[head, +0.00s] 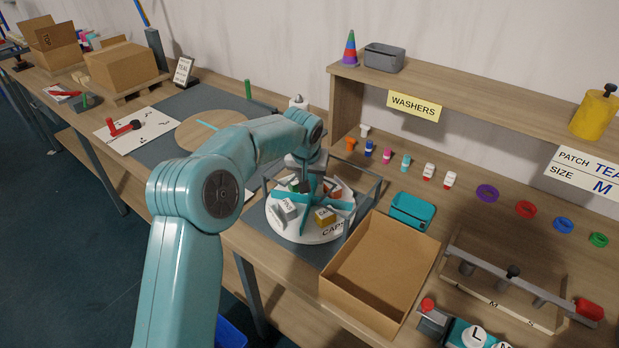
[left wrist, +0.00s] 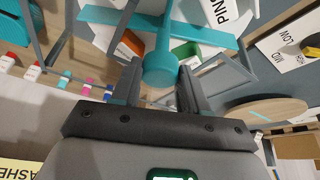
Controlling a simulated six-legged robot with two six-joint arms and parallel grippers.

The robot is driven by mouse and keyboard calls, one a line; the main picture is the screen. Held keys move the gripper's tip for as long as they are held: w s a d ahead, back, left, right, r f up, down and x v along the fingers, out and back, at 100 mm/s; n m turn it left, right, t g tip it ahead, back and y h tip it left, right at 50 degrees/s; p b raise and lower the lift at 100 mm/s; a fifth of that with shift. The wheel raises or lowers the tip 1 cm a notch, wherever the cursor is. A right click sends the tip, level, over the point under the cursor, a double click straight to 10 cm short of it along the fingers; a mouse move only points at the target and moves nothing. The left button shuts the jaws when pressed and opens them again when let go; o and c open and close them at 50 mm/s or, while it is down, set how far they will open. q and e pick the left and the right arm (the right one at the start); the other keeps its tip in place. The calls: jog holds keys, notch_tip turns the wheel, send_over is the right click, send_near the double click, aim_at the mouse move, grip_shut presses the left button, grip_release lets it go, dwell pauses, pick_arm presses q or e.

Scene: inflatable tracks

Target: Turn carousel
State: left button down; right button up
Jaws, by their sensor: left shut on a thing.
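The carousel (head: 292,233) is a round white turntable with teal cross arms and a label that reads in part "CAP". My left gripper (left wrist: 160,85) is shut on the teal centre knob (left wrist: 160,70) of the carousel, one finger on each side. In the head view my left arm reaches down over the carousel from above, and its wrist hides part of the hub. My right gripper is not in view.
An open cardboard box (head: 380,270) stands right of the carousel, with a teal bin (head: 412,209) behind it. Several small coloured bottles line the back under the shelf (head: 470,95). Left of my arm lies a round wooden disc (head: 210,130) on a grey mat.

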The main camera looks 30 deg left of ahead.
pick_arm(q)
jog(key=shift+w+d+n+y+b, duration=0.15)
jog(key=shift+n+y+b, duration=0.35)
jog(key=shift+n, duration=0.7)
jog(key=shift+n+g+y+b, duration=0.3)
jog(key=shift+n+g, duration=0.2)
jog(key=shift+n, duration=0.7)
jog(key=shift+n+g+y, duration=0.3)
jog(key=shift+n+y, duration=0.1)
jog(key=shift+n, duration=0.8)
jog(key=shift+w+r+n+g+p, duration=0.1)
jog(key=shift+n+g+p, duration=0.3)
jog(key=shift+n+p, duration=0.45)
jog(key=shift+n+g+y+p, duration=0.3)
jog(key=shift+n+p, duration=0.5)
jog(key=shift+n, duration=0.25)
jog(key=n+p, duration=0.2)
jog(key=shift+w+r+g+p, duration=0.1)
jog(key=shift+g+p, duration=0.25)
jog(key=shift+g, duration=0.05)
jog(key=n+g+p, duration=0.1)
jog(key=n+p, duration=0.1)
jog(key=p, duration=0.2)
jog(key=shift+f+n+p, duration=0.2)
jog(key=shift+n+p, duration=0.5)
jog(key=shift+p, duration=0.5)
jog(key=shift+g, duration=0.3)
